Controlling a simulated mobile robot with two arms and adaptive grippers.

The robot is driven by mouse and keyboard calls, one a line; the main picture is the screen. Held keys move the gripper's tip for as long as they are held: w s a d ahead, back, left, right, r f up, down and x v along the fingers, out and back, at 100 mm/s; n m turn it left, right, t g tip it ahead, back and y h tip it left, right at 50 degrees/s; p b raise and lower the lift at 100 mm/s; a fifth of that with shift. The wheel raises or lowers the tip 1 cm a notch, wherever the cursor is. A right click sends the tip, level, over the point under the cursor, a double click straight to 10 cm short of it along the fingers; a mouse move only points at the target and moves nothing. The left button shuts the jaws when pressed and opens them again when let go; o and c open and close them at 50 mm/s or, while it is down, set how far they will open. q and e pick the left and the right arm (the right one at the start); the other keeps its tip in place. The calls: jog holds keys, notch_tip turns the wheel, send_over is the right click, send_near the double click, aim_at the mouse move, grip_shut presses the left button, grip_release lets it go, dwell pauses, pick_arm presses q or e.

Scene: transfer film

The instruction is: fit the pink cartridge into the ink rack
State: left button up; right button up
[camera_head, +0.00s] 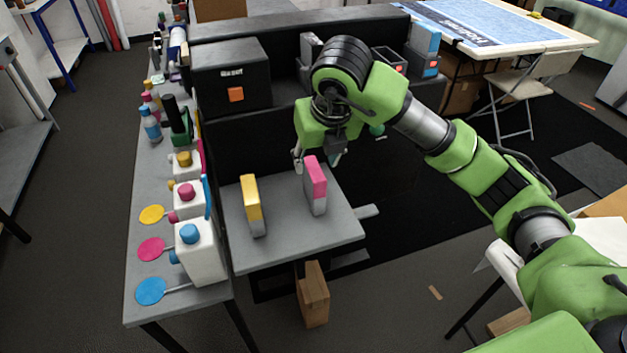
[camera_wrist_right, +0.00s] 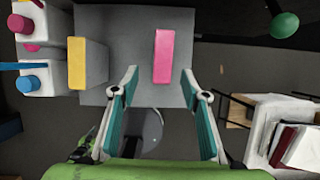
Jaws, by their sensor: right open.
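The pink cartridge (camera_head: 315,178), pink above and pale grey below, stands upright on a grey shelf (camera_head: 295,242). It also shows from above in the right wrist view (camera_wrist_right: 163,55). My right gripper (camera_head: 318,162) is open and empty, just behind the cartridge in the head view. In the right wrist view its teal-padded fingers (camera_wrist_right: 159,76) are spread apart, with the cartridge beyond the tips. What seems to be the ink rack (camera_head: 388,58) is dark, on the black machine beside a blue cartridge (camera_head: 425,38). My arm hides part of it. My left gripper is not in view.
A yellow cartridge (camera_head: 251,203) stands left of the pink one on the shelf. White ink containers (camera_head: 200,252) and coloured discs (camera_head: 151,291) occupy the side table at left. The black machine (camera_head: 232,75) rises behind the shelf. The shelf's front is clear.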

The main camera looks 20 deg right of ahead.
aim_at(315, 171)
jog(key=x, duration=0.3)
jog(key=shift+w+p, duration=0.1)
jog(key=shift+p, duration=0.2)
jog(key=p+x, duration=0.2)
jog(key=x, duration=0.1)
jog(key=shift+d+f, duration=0.15)
jog(key=shift+p+x, duration=0.5)
jog(key=shift+x, duration=0.65)
jog(key=shift+w+d+f, duration=0.1)
jog(key=shift+f, duration=0.3)
jog(key=shift+w+f, duration=0.1)
grip_shut()
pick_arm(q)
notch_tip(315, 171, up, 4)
